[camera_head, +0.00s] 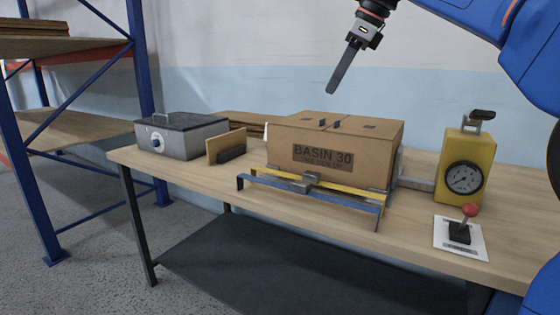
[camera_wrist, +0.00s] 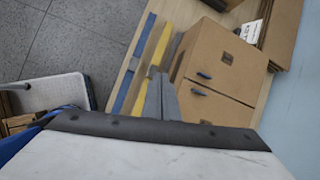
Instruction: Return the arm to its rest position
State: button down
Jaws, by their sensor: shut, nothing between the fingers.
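My gripper (camera_head: 343,72) hangs in the air above the bench, with its fingers pressed together and nothing between them. In the wrist view its closed fingers (camera_wrist: 160,95) show at the middle. In the wrist view the box (camera_wrist: 225,60) lies to the right of the fingers. My blue arm comes in from the upper right in the head view.
A yellow gauge block (camera_head: 464,165) and a red-knobbed lever (camera_head: 460,230) stand at the bench's right. A blue and yellow frame (camera_head: 310,190) lies before the box. A grey lidded case (camera_head: 182,137) and a wooden board (camera_head: 226,146) stand left. A blue shelf rack (camera_head: 140,65) stands further left.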

jog(key=s+d+f+n+h, duration=0.1)
jog(key=s+d+f+n, duration=0.4)
jog(key=s+f, duration=0.5)
jog(key=s+d+f+n+t+h, duration=0.1)
jog(key=s+d+f+n, duration=0.4)
jog(key=f, duration=1.3)
jog(key=s+d+f+n+h, duration=0.2)
jog(key=s+d+f+n, duration=0.3)
jog(key=s+f+n, duration=0.6)
jog(key=s+f, duration=0.3)
jog(key=s, duration=0.2)
jog(key=shift+s+d+f, duration=0.25)
jog(key=shift+d+f, duration=0.05)
jog(key=shift+d, duration=0.1)
